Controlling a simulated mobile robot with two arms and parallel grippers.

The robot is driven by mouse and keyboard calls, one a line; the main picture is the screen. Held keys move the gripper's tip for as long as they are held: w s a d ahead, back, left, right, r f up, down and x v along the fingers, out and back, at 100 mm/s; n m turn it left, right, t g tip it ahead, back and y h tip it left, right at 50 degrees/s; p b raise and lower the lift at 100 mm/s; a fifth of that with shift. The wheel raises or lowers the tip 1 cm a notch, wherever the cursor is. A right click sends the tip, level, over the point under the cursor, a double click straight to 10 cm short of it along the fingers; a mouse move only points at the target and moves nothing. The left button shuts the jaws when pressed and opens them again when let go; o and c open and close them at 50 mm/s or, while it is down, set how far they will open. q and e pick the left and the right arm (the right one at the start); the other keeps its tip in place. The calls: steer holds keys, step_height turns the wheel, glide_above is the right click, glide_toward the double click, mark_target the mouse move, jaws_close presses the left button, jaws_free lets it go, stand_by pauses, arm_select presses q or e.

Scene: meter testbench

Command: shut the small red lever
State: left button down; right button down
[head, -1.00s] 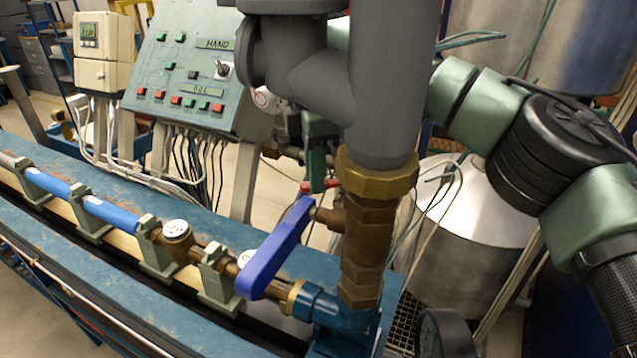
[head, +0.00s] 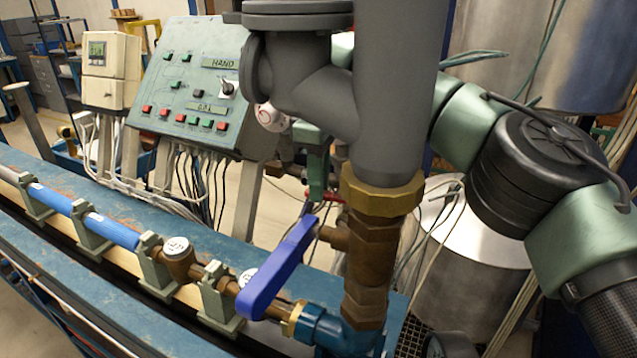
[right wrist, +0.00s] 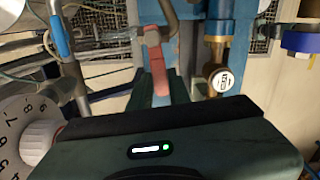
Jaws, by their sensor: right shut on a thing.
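The small red lever (right wrist: 154,62) stands out in the right wrist view, running from a pipe fitting down to my gripper. In the head view only a bit of red (head: 334,196) shows behind the brass fittings of the thick grey pipe. My right gripper (right wrist: 160,92) is shut on the lever's near end. In the head view my right arm comes in from the right behind the grey pipe, and the pipe hides much of the wrist. The dark green fingers show left of the pipe. My left gripper is not in view.
The grey pipe (head: 390,90) and a blue lever (head: 278,268) stand in front of my right gripper. A green control panel (head: 195,85) is at the left. A round gauge (right wrist: 222,79) sits right of the lever and a numbered dial (right wrist: 18,118) at the lower left.

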steer(key=shift+r, duration=0.15)
steer(key=c, duration=1.3)
jaws_free()
step_height(320, 180, up, 8)
steer(key=p, duration=0.6)
steer(key=shift+f, duration=0.2)
